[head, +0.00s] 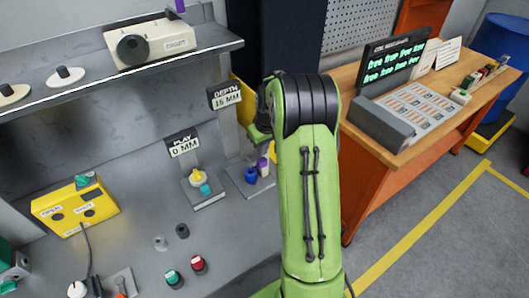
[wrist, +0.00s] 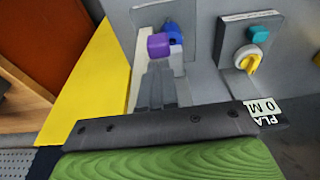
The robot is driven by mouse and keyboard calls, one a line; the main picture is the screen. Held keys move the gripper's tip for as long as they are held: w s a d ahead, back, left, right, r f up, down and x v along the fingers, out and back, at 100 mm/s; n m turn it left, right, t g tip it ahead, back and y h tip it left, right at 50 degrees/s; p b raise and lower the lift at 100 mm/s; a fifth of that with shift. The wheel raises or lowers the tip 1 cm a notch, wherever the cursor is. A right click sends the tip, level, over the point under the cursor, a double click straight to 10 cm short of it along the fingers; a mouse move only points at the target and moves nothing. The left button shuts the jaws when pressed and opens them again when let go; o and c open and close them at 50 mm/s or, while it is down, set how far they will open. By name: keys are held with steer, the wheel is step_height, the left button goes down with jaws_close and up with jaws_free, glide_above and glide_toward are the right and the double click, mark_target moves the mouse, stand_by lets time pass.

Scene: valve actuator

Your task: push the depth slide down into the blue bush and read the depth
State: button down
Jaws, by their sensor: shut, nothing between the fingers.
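The depth station carries a sign reading DEPTH 15 MM (head: 226,96). Below it stand a blue bush (head: 251,175) and, close beside it, a purple-topped piece (head: 262,164), apparently the depth slide. In the wrist view, the purple piece (wrist: 158,46) is just beyond my fingertips, with the blue bush (wrist: 173,33) behind it and a pale part below. My gripper (wrist: 156,68) is shut and empty, its tips close to the purple piece; I cannot tell whether they touch. In the head view my arm hides the fingers.
The play station (head: 203,185), with a yellow knob and a 0 MM sign (head: 184,146), stands left of the depth station. A yellow box (head: 75,205) and small buttons lie farther left on the grey bench. A shelf (head: 110,80) overhangs the bench. An orange desk (head: 385,160) is at right.

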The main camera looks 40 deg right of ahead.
step_height(320, 180, up, 7)
steer(key=p, duration=0.4)
steer(key=shift+f, duration=0.15)
steer(key=s+a+r+t+b, duration=0.1)
steer(key=s+a+r, duration=0.3)
steer(key=a+r, duration=0.15)
steer(key=s+a+r+b, duration=0.1)
steer(key=s+a+r, duration=0.3)
steer(key=a, duration=0.3)
steer(key=s+a+t+b, duration=0.1)
steer(key=s+a, duration=0.3)
steer(key=s, duration=0.4)
steer(key=s+a+t+b, duration=0.1)
steer(key=s+a, duration=0.3)
steer(key=s, duration=0.5)
steer(key=shift+s+a+f+n+b, duration=0.3)
steer(key=shift+a+f+b, duration=0.1)
steer(key=shift+f+b, duration=0.05)
